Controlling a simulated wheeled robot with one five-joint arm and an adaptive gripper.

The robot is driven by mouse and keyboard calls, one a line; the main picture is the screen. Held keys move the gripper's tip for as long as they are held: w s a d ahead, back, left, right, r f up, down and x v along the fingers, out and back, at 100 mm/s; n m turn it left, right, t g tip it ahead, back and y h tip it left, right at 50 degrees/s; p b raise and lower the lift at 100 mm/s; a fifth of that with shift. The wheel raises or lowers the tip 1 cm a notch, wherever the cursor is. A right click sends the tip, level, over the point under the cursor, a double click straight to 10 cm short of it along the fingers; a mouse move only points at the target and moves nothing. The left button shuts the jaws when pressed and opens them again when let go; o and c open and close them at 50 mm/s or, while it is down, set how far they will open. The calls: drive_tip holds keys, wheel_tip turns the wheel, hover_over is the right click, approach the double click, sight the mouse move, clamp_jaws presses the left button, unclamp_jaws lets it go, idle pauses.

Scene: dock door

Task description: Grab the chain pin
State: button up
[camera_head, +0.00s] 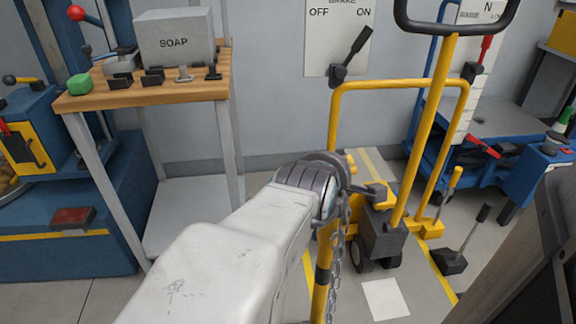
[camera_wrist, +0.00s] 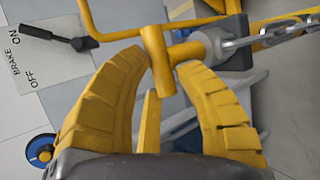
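The chain pin (camera_wrist: 157,62) shows in the wrist view as a yellow T-shaped handle. Its crossbar lies between the tips of my gripper's two yellow fingers (camera_wrist: 162,64). The fingers are spread around it, and a small gap shows on the right side. A stub runs right from the handle to a grey cylindrical fitting (camera_wrist: 212,44), where a metal chain link (camera_wrist: 265,38) also shows. In the head view my arm's end hides most of the pin and fingers. The chain (camera_head: 337,255) hangs below my wrist there.
A yellow-framed cart (camera_head: 400,85) stands just beyond my gripper. The brake lever panel (camera_head: 338,38) is on the wall behind. A wooden-topped table (camera_head: 150,92) with a soap box (camera_head: 174,38) stands left. A brown panel (camera_head: 520,250) is close on the right.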

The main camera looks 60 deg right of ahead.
clamp_jaws()
drive_tip(key=shift+r, duration=0.1)
